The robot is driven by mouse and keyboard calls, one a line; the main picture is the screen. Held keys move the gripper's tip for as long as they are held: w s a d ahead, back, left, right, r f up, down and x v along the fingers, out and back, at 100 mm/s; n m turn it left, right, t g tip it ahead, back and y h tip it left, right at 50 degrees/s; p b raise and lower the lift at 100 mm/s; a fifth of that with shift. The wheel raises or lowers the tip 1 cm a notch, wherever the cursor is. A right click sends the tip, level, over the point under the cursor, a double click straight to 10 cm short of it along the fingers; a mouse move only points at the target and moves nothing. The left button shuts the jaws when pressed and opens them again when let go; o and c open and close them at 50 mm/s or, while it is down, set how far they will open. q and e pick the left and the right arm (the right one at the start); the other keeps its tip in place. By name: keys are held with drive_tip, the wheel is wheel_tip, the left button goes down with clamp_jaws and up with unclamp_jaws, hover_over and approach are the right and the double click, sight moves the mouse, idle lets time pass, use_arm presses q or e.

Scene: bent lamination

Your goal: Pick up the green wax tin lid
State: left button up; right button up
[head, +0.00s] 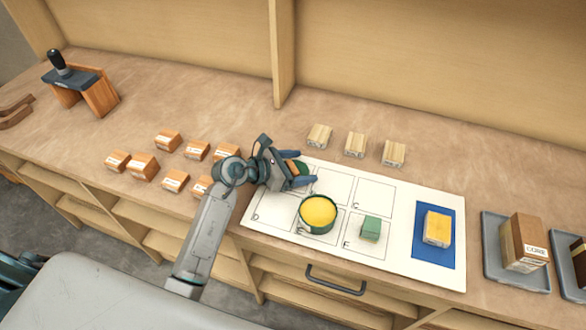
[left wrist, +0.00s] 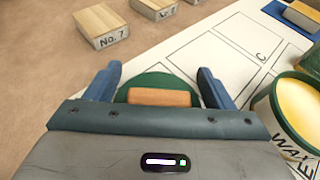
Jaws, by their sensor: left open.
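The green wax tin lid (left wrist: 157,80) is a round green disc with a wooden grip bar (left wrist: 160,97) across it. It lies on the white sheet's upper left part, partly hidden by my gripper. In the head view only a little of the lid (head: 301,168) shows. My left gripper (left wrist: 159,86) is open, with one blue finger on each side of the lid's grip bar and a gap between. The gripper also shows in the head view (head: 304,174). The open wax tin (head: 318,212), green with yellow wax, stands right of the lid. My right gripper is out of view.
A green block (head: 370,228) stands right of the tin. A yellow-topped block (head: 437,228) sits on a blue mat (head: 433,262). Wooden blocks (head: 355,145) stand behind the sheet; several orange-brown blocks (head: 143,165) lie at left. A grey tray (head: 500,270) is at right.

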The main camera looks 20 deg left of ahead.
use_arm(q)
drive_tip(key=shift+c, duration=0.5)
drive_tip(key=shift+s, duration=0.1)
drive_tip(key=c, duration=1)
